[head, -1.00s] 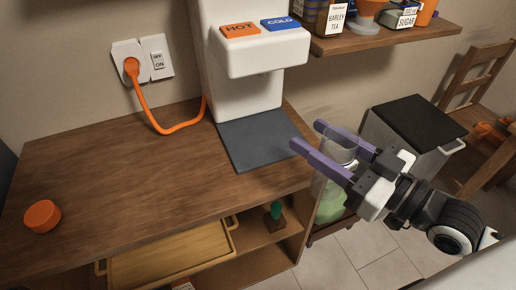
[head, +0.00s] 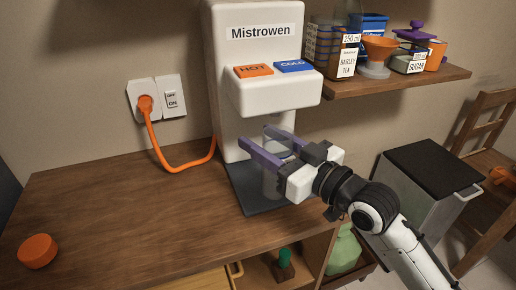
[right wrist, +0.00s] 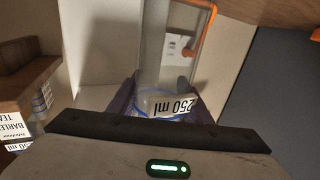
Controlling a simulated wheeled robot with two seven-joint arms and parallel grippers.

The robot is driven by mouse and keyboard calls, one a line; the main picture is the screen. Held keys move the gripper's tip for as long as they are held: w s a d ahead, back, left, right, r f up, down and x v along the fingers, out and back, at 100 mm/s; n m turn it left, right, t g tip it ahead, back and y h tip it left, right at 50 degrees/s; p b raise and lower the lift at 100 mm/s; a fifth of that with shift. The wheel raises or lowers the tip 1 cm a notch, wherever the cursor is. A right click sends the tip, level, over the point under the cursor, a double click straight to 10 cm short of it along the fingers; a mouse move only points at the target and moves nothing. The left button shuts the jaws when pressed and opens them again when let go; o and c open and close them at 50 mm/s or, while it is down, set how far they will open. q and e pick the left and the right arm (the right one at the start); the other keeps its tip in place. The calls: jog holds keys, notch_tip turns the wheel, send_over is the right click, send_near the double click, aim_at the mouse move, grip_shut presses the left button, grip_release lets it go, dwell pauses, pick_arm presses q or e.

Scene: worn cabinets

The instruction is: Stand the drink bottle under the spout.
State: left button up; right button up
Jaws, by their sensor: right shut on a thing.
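The clear drink bottle (head: 270,187) is in my right gripper (head: 254,135), between the two purple fingers. It looks about upright, over the dark grey mat (head: 240,187) of the white dispenser (head: 272,94). The gripper partly covers it, and I cannot tell whether its base touches the mat. The bottle also shows in the right wrist view (right wrist: 152,55), with a "250 ml" label near the fingers. The spout itself is hidden beneath the dispenser's overhanging head, which bears an orange HOT button (head: 254,71) and a blue COLD button (head: 294,66). My left gripper is not in view.
An orange cap (head: 37,251) lies on the wooden counter (head: 120,215) at the left; the counter between is clear. An orange cord runs from the wall socket (head: 145,104) to the dispenser. A shelf (head: 400,86) with jars is at upper right, above a bin (head: 430,165).

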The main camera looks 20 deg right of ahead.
jog(key=f, duration=0.1)
jog(key=w+f, duration=0.1)
jog(key=f, duration=0.2)
jog(key=shift+w+a+b, duration=0.3)
jog(key=shift+a, duration=0.05)
jog(key=o, duration=1.1)
jog(key=shift+r, duration=0.1)
jog(key=b+v, duration=0.1)
jog(key=v, duration=1.1)
